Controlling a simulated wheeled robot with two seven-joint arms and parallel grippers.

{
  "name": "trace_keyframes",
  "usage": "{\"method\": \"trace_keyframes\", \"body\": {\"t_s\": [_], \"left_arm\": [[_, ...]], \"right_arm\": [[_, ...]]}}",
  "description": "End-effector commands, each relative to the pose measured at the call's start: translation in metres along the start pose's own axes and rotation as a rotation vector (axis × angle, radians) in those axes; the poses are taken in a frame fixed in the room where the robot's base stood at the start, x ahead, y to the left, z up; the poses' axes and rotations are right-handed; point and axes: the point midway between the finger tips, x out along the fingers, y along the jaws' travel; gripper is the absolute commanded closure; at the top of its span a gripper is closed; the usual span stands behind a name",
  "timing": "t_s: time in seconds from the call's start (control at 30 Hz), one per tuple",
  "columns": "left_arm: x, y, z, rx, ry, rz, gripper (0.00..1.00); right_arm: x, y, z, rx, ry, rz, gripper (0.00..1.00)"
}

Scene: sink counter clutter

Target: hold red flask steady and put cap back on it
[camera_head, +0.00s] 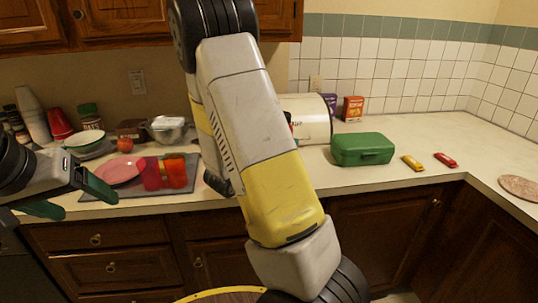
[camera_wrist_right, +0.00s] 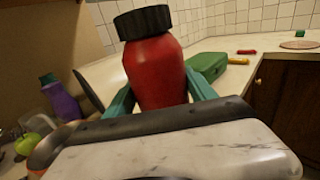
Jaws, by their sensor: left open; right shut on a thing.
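The red flask (camera_wrist_right: 155,75) stands up in the right wrist view between the two teal fingers of my right gripper (camera_wrist_right: 158,96), which is shut on it. A black ribbed cap (camera_wrist_right: 144,22) is at the top of the flask, slightly tilted in the picture; I cannot tell how firmly it sits. In the head view my right arm crosses the middle and hides its gripper and most or all of the flask. My left gripper (camera_head: 70,198) is at the left edge of the head view, open and empty, in front of the counter.
A green case (camera_head: 362,149), a yellow item (camera_head: 412,163) and a red item (camera_head: 446,160) lie on the right counter. A white canister (camera_head: 309,121) is behind my right arm. The right counter has free room.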

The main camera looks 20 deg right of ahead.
Motion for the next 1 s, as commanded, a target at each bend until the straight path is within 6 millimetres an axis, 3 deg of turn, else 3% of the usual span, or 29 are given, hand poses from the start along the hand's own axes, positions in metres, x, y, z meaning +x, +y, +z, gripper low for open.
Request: {"method": "trace_keyframes", "body": {"t_s": [0.6, 0.73, 1.0], "left_arm": [[0.000, 0.000, 0.000, 0.000, 0.000, 0.000, 0.23], [0.000, 0.000, 0.000, 0.000, 0.000, 0.000, 0.23], [0.000, 0.000, 0.000, 0.000, 0.000, 0.000, 0.23]], "right_arm": [[0.127, 0.052, -0.011, 0.000, -0.004, -0.002, 1.00], [0.137, 0.057, -0.013, 0.001, -0.003, -0.001, 1.00], [0.138, 0.058, -0.013, 0.001, -0.002, 0.000, 1.00]]}}
